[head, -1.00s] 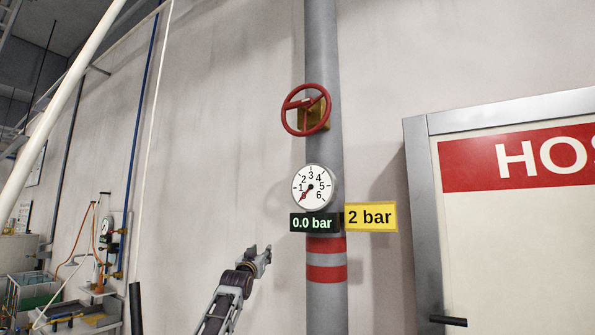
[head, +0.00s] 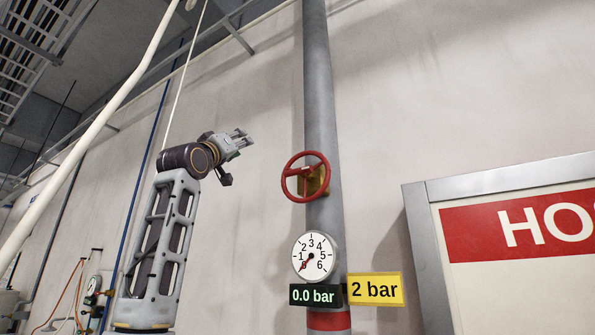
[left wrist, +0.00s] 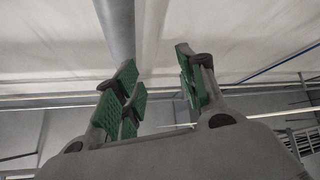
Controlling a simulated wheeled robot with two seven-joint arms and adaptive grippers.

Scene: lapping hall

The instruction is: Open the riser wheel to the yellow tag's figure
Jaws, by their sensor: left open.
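The red riser wheel (head: 306,177) sits on a brass valve body on the grey riser pipe (head: 325,120). Below it a round gauge (head: 314,257) has its red needle near 0. The green display (head: 315,294) reads 0.0 bar, and the yellow tag (head: 375,289) reads 2 bar. My left gripper (head: 243,138) is raised, up and to the left of the wheel, apart from it. In the left wrist view its green-padded fingers (left wrist: 160,85) are spread with nothing between them; the wheel does not show there. My right gripper is not in view.
A hose cabinet (head: 500,220) with a red sign stands to the right of the pipe. A white slanting pipe (head: 95,125) and a thin blue pipe run at the left. The wall around the wheel is clear.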

